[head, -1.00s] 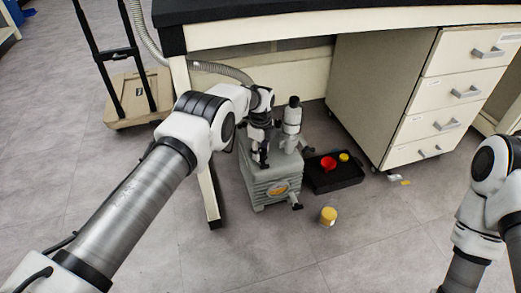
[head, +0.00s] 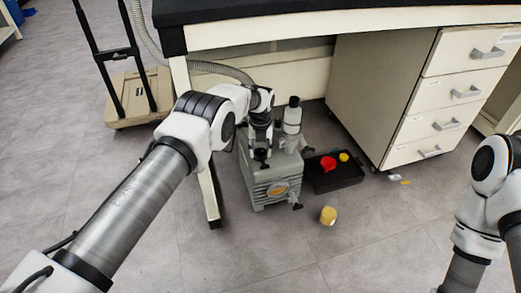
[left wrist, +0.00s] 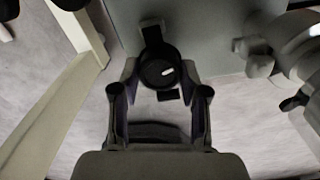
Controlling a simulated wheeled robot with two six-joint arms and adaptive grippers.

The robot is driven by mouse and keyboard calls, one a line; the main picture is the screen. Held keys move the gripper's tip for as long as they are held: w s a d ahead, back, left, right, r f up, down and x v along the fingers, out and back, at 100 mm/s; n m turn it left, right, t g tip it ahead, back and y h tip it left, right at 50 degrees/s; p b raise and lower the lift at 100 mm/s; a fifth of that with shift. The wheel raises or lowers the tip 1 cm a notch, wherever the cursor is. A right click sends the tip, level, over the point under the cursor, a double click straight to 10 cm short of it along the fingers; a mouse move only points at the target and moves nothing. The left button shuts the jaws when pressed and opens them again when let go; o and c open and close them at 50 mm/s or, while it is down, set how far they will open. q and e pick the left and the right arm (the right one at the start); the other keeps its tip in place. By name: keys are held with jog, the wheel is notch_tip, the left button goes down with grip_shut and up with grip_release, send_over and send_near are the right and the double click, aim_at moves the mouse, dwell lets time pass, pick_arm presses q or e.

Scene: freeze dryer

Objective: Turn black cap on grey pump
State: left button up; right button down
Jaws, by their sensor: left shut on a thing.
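The grey pump (head: 262,190) stands on the floor under the bench edge. It also shows in the left wrist view as a grey surface (left wrist: 210,40). The black cap (left wrist: 159,69) is round with a tab and sits on the pump's top. It also shows small in the head view (head: 262,156). My left gripper (left wrist: 160,72) reaches down over the pump and is shut on the cap, with one finger on each side. In the head view the left gripper (head: 261,150) partly hides the cap. My right arm shows at the right edge, but its gripper is out of view.
A yellow-topped jar (head: 328,215) stands on open floor in front. A bench leg (head: 211,196) is close left; drawers (head: 430,100) stand right.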

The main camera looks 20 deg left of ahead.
aim_at(261, 152)
pick_arm(q)
jog(key=shift+m, duration=1.2)
jog(key=o, duration=1.1)
jog(key=shift+o, duration=0.2)
jog(key=shift+r, duration=0.1)
notch_tip(261, 152, up, 7)
jog(key=shift+r, duration=0.1)
